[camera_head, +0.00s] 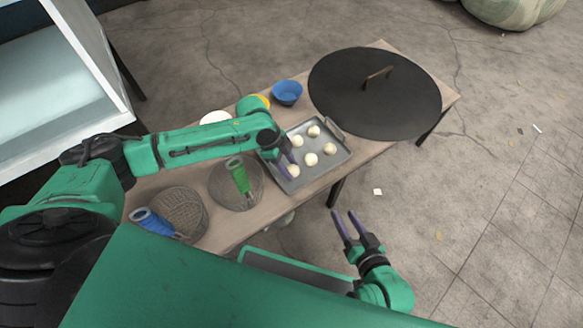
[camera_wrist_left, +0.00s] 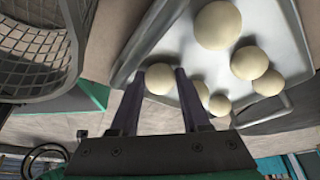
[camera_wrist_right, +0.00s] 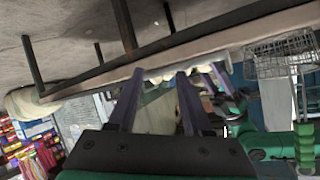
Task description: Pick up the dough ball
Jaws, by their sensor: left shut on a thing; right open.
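Several pale dough balls (camera_head: 311,159) lie on a grey metal tray (camera_head: 335,166) on the table. My left gripper (camera_head: 289,163) reaches over the tray's left side. Its purple fingers are shut on a dough ball (camera_wrist_left: 158,78), one finger on each side of it. In the head view this held ball (camera_head: 293,171) is at the tray's near left part. Whether it touches the tray I cannot tell. The other balls sit close beyond it in the left wrist view. My right gripper (camera_head: 347,222) is open and empty, off the table's near edge.
A large black round lid (camera_head: 400,92) covers the table's right end. A blue bowl (camera_head: 287,92) stands behind the tray.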

